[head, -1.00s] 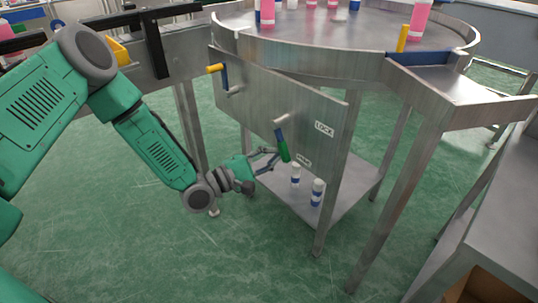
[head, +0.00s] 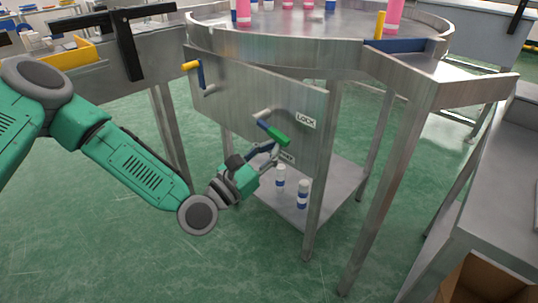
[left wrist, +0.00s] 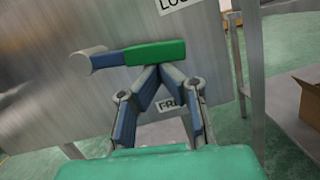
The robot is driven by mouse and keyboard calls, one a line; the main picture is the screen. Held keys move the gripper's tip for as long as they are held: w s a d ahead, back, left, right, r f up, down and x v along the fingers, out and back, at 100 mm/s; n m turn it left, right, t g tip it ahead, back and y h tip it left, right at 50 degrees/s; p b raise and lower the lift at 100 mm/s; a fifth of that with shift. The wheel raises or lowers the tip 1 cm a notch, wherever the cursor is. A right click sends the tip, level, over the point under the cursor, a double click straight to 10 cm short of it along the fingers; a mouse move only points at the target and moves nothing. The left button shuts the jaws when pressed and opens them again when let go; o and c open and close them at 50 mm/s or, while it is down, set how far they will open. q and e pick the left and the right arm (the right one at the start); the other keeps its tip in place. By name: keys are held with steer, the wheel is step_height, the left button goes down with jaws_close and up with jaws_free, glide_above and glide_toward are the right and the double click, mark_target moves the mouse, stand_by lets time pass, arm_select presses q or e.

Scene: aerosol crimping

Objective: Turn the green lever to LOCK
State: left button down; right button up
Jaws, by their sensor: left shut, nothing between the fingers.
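The green lever (head: 278,136) is mounted on the upright steel panel (head: 225,100). In the head view it slants right and slightly down from its blue arm, with its green end just below the LOCK label (head: 306,121). The FREE label (head: 287,157) is lower and partly covered. My left gripper (head: 275,149) is shut and empty, just under the green handle. In the left wrist view the lever (left wrist: 155,53) lies almost level, and the closed fingertips (left wrist: 158,70) meet its underside or sit very close; contact is hard to tell. My right gripper is out of view.
A yellow-tipped lever (head: 192,66) sits on the panel's upper left. Blue-and-white cans (head: 302,195) stand on the lower shelf behind the panel. A round steel table (head: 300,33) with pink cans is above. Open floor lies below my left arm.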

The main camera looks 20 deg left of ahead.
arm_select(q)
steer(key=shift+s+d+r+n+y+b, duration=0.15)
steer(key=shift+r+n+y, duration=0.15)
steer(key=shift+n, duration=0.35)
steer(key=shift+w+d+r+n+y+b, duration=0.1)
steer(key=shift+r+n+y+b, duration=0.2)
steer(key=shift+n, duration=0.35)
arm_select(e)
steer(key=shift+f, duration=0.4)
